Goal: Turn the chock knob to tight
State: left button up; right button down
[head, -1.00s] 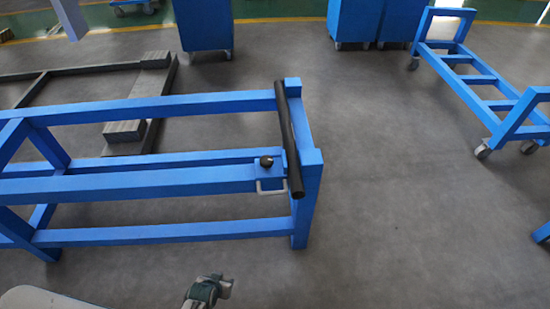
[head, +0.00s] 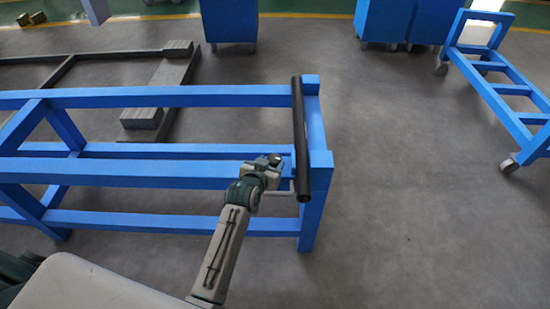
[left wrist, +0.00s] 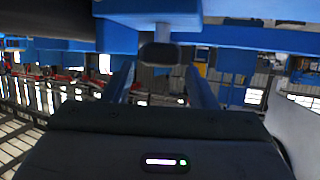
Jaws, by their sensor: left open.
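The chock knob is a small black knob (head: 275,158) on a blue block near the right end of the blue frame (head: 130,171). My left gripper (head: 268,168) reaches up to it from the front and partly hides the block. In the left wrist view, the dark knob (left wrist: 160,52) hangs just beyond my open fingers (left wrist: 160,80), roughly centred between them. I cannot tell whether a finger touches it. A pale handle beside the block is partly hidden by my gripper. My right gripper is not in view.
A black bar (head: 300,140) lies along the frame's right end, close to my left gripper. A blue wheeled cart (head: 500,90) stands at the right, and blue cabinets (head: 229,20) stand at the back. The floor right of the frame is clear.

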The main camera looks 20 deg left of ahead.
aim_at(273, 159)
pick_arm(q)
jog(key=shift+x, duration=2.25)
jog(key=shift+c, duration=0.4)
jog(key=c, duration=0.6)
